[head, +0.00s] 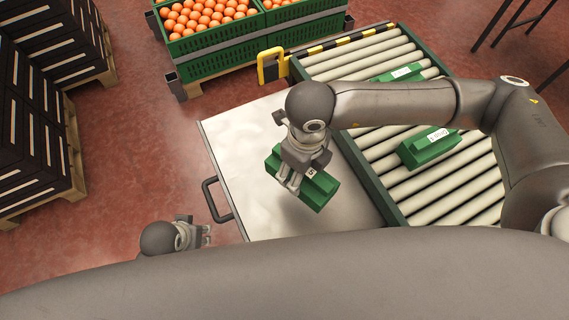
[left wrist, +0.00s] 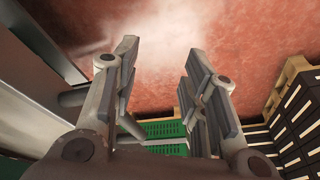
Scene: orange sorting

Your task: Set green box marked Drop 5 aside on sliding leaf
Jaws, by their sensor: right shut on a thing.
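A green box (head: 321,190) with a white label, only partly readable, is in my right gripper (head: 290,182). That gripper is shut on it over the pale sliding leaf (head: 240,135). I cannot tell whether the box touches the leaf. My left gripper (head: 207,236) is at the lower left, beside the leaf's dark handle (head: 212,200). In the left wrist view its fingers (left wrist: 160,85) are apart with nothing between them.
Two more green boxes, one farther (head: 398,74) and one nearer (head: 430,148), lie on the roller conveyor (head: 345,66). A yellow bracket (head: 270,66) stands at its edge. Crates of oranges (head: 210,45) are behind. Stacked black crates (head: 35,130) stand left. The leaf's left part is clear.

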